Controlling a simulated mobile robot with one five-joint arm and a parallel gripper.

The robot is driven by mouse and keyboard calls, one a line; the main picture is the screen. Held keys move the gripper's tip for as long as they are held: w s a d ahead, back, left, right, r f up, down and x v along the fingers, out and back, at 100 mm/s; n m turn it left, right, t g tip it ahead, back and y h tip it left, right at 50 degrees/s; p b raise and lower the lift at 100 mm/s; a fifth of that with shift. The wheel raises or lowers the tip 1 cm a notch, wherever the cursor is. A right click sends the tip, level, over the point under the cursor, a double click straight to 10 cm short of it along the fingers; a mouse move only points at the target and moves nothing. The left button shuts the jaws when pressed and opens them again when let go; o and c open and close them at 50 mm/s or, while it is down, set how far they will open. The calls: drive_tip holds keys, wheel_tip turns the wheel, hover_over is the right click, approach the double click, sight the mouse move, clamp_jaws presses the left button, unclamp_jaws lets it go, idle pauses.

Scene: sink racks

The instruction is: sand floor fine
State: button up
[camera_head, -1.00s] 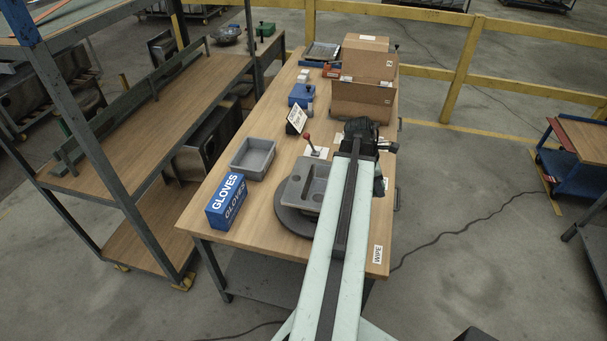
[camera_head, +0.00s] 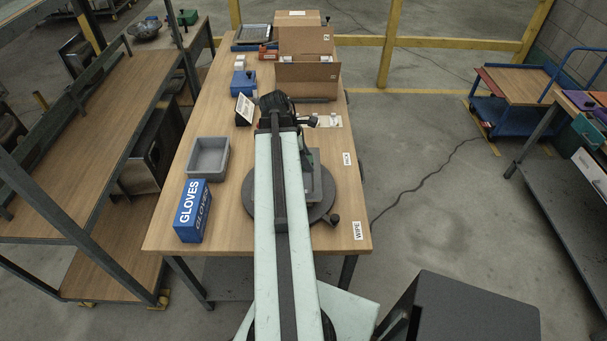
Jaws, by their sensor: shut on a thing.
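A grey sink (camera_head: 316,184) lies on a dark round turntable (camera_head: 249,207) on the wooden bench; my arm covers much of both. My arm reaches forward over them, with its dark wrist at the far end. My gripper (camera_head: 302,150) is below the wrist, its fingers mostly hidden by my arm. It is shut on a dark green tool (camera_head: 308,159), of which only a part shows beside my arm, over the sink's far part. I cannot tell whether the tool touches the sink floor.
A grey bin (camera_head: 226,160) and a blue gloves box (camera_head: 192,212) stand left of the turntable. A tilted sign (camera_head: 244,110), a blue item (camera_head: 243,82) and cardboard boxes (camera_head: 307,88) stand farther back. Shelving (camera_head: 80,180) is close on the left.

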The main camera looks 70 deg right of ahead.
wheel_tip(320, 180, down, 7)
drive_tip(key=a+b, duration=0.1)
drive_tip(key=b, duration=0.6)
drive_tip(key=shift+w+m, duration=0.3)
drive_tip(key=shift+a, duration=0.1)
